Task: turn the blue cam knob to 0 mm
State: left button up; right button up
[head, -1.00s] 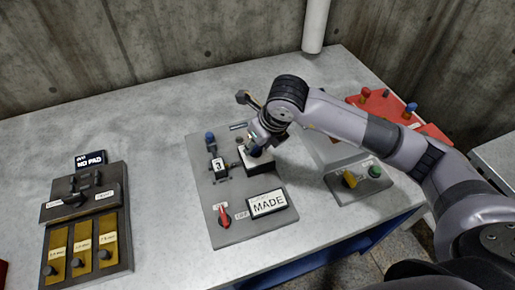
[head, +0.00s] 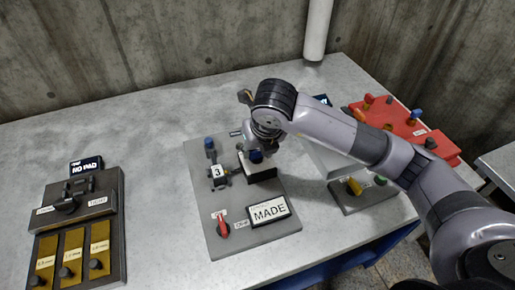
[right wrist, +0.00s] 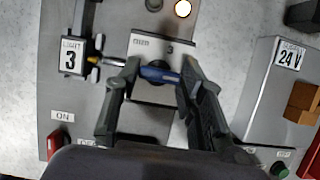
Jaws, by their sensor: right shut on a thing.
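The blue cam knob (head: 257,156) sits on a small box with a white top on the grey panel (head: 205,155). In the right wrist view it shows as a blue bar (right wrist: 158,73) between my fingers, lying roughly across from one finger to the other. My right gripper (right wrist: 157,78) is shut on it from above. In the head view my wrist partly hides the knob and its box. A "3" plate (head: 217,172) stands left of the box. My left gripper is not in view.
On the same panel are a red switch (head: 223,228), a "MADE" sign (head: 268,210) and another blue-topped part (head: 209,143). A box with yellow (head: 354,187) and green buttons and a red panel (head: 400,125) lie right. A "NO PAD" unit (head: 86,166) stands left.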

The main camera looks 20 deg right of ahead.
jog(key=o, duration=1.1)
jog(key=shift+o, duration=0.2)
jog(key=v, duration=1.2)
